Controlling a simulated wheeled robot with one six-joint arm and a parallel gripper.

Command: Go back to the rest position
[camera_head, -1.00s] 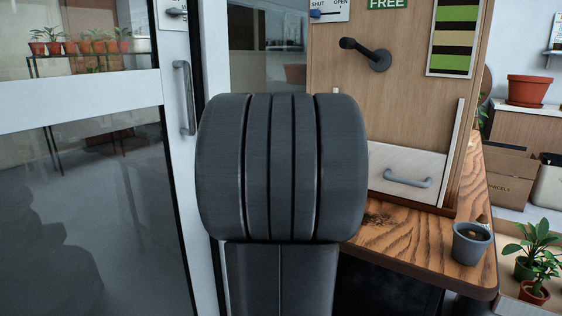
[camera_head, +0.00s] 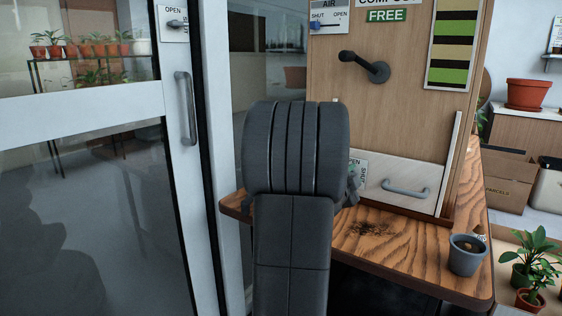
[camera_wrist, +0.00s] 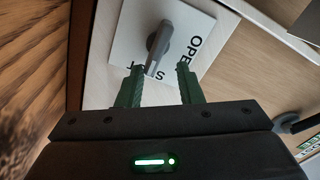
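My gripper (camera_wrist: 159,72) is open in the wrist view, its two dark green fingers apart. A grey lever (camera_wrist: 158,45) on a white OPEN/SHUT plate (camera_wrist: 127,43) lies just past the fingertips, its end near the gap between them. I cannot tell whether the fingers touch it. In the head view my dark arm hides most of the gripper. Part of the white plate (camera_head: 362,167) shows to the right of the arm, on the wooden cabinet (camera_head: 420,120) beside the drawer handle.
A wooden table (camera_head: 400,250) carries spilled soil and a grey pot (camera_head: 467,255). A glass door (camera_head: 85,200) with a grey handle (camera_head: 186,108) stands left. Potted plants (camera_head: 530,270) stand at the right.

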